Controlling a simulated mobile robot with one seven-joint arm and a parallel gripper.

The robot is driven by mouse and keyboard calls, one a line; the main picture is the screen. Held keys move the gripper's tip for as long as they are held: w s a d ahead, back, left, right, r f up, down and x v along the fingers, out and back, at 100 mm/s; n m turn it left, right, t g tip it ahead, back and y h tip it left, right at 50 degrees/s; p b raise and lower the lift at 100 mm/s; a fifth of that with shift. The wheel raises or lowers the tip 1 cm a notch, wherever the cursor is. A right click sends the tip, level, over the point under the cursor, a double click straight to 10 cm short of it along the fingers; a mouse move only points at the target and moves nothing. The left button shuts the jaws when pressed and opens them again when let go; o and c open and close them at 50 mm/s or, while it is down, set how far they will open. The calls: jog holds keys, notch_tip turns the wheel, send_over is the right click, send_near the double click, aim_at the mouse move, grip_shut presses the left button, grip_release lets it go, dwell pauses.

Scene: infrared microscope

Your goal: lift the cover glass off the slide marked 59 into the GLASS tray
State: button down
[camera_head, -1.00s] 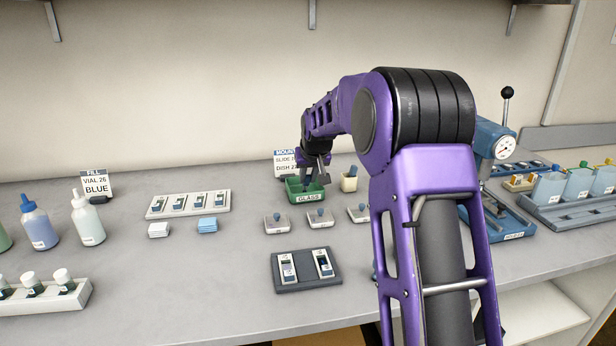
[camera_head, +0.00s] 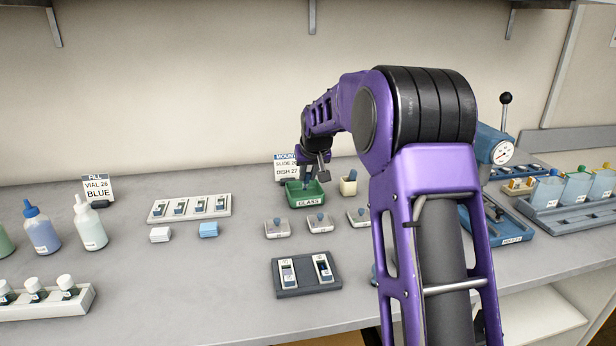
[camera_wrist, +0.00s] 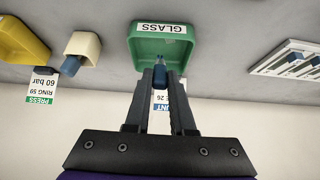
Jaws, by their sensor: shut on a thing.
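The green GLASS tray (camera_head: 316,202) stands at the back middle of the bench; in the wrist view the tray (camera_wrist: 180,51) is just beyond my fingertips. My gripper (camera_head: 305,184) is at the tray, pointing down. In the wrist view my gripper (camera_wrist: 159,70) is shut on a small blue piece (camera_wrist: 154,65), seen against the tray's near edge. No clear glass pane can be made out on it. Two slides, the left slide (camera_head: 288,273) and the right slide (camera_head: 323,268), lie in a dark holder (camera_head: 306,290). Their numbers are too small to read.
A cream cup (camera_head: 348,185) with a blue top stands right of the tray. Several small grey blocks with blue knobs, such as this block (camera_head: 277,229), stand in front. A white slide rack (camera_head: 190,208) is to the left. The blue press (camera_head: 497,226) is at right.

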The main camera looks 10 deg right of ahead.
jog(key=shift+r+p, duration=1.5)
jog(key=shift+r, duration=0.9)
